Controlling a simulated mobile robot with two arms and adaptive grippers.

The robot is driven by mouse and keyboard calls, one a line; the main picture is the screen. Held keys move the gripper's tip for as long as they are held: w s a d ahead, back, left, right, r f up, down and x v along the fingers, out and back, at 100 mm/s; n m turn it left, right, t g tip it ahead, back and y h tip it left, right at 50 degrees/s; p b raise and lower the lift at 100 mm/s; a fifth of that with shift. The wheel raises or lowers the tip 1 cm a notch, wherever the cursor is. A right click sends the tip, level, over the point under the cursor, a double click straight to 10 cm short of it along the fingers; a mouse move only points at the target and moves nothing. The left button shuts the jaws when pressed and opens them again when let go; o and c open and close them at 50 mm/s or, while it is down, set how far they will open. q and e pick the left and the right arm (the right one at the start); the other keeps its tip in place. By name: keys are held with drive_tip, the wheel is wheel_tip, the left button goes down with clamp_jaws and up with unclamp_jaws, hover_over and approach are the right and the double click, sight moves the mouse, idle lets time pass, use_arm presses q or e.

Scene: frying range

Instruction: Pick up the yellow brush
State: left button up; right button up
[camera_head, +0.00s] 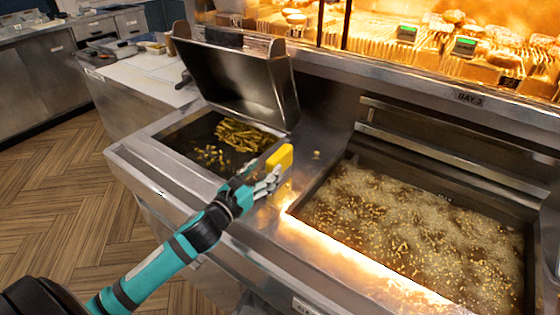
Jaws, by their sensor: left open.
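The yellow brush (280,157) shows as a small yellow block above the steel ledge between the left fryer well and the right fryer vat. My left gripper (276,176) reaches in from the lower left, its grey fingers right at the near lower side of the brush. The gripper is open. I cannot tell whether the fingers touch the brush or stand around it. The lower part of the brush is hidden behind the fingers. My right gripper is not in view.
The left well (185,135) holds fries under a raised steel lid (240,80). The right vat (420,230) is full of bubbling oil, with a bright glowing front edge. A white counter (135,80) stands at the upper left. Lit food shelves run along the back.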

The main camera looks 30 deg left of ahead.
sight(270, 164)
use_arm(q)
drive_tip(key=w, duration=0.3)
drive_tip(key=shift+d, duration=0.15)
drive_tip(key=shift+w+p, duration=0.3)
drive_tip(key=shift+w, duration=0.6)
drive_tip(key=w, duration=0.1)
drive_tip(key=w+p, duration=0.1)
drive_tip(key=w, duration=0.1)
drive_tip(key=shift+w+f, duration=0.25)
drive_tip(key=shift+w, duration=0.1)
drive_tip(key=shift+w+d+f, duration=0.1)
drive_tip(key=shift+w, duration=0.25)
drive_tip(key=shift+s, duration=0.1)
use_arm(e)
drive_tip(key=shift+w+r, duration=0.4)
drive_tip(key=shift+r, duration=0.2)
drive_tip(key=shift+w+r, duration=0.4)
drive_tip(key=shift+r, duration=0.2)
use_arm(q)
drive_tip(key=shift+c, duration=0.3)
clamp_jaws()
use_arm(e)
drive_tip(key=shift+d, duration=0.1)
